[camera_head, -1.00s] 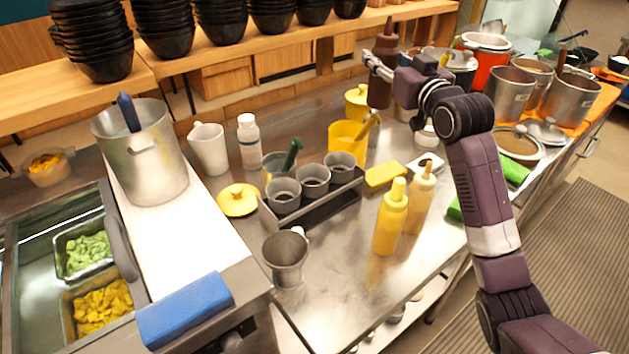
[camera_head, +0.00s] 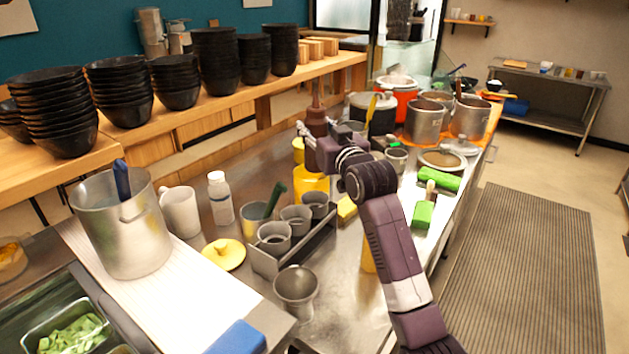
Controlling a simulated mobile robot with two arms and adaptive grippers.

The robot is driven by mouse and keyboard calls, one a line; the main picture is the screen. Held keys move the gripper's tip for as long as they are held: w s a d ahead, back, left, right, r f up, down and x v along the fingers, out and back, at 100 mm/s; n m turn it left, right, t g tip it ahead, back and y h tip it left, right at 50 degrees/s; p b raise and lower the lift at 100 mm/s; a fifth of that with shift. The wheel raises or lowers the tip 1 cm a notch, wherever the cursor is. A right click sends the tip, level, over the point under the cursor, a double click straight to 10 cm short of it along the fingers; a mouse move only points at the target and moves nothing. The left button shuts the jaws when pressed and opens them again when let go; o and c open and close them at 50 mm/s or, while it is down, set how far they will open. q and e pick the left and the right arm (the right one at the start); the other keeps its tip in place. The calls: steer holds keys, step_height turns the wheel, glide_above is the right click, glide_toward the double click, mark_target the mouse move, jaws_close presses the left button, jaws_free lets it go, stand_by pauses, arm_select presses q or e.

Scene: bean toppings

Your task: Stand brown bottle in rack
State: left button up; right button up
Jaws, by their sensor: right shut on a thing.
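The brown bottle (camera_head: 317,121) is upright with its nozzle up, held above the far part of the steel counter. My right gripper (camera_head: 309,140) is shut on it; the fingers are small and partly hidden by the bottle and wrist. The grey rack (camera_head: 307,252) stands on the counter, nearer and to the left of the bottle. Grey cups (camera_head: 296,219) sit in its compartments. A yellow bottle (camera_head: 368,258) is mostly hidden behind my right forearm. My left gripper is out of view.
A yellow container (camera_head: 311,184) stands behind the rack, below the held bottle. A metal cup (camera_head: 296,290) stands in front of the rack. A yellow lid (camera_head: 224,254), white bottle (camera_head: 221,200) and white pitcher (camera_head: 181,211) are to its left. Pots (camera_head: 425,122) crowd the far right counter.

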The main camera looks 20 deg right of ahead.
step_height(320, 180, down, 9)
steer(key=shift+a+r, duration=0.15)
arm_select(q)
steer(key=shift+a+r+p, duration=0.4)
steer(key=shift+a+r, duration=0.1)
arm_select(e)
steer(key=shift+f, duration=1.95)
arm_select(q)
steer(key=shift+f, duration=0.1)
arm_select(e)
steer(key=shift+s+f, duration=0.1)
steer(key=o, duration=0.6)
steer(key=shift+f, duration=0.1)
steer(key=shift+o, duration=0.6)
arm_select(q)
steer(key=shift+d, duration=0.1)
arm_select(e)
steer(key=shift+s, duration=0.1)
arm_select(q)
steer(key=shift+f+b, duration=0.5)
steer(key=shift+b, duration=0.15)
arm_select(e)
steer(key=s, duration=1.1)
steer(key=shift+s+d, duration=0.4)
steer(key=shift+d, duration=0.05)
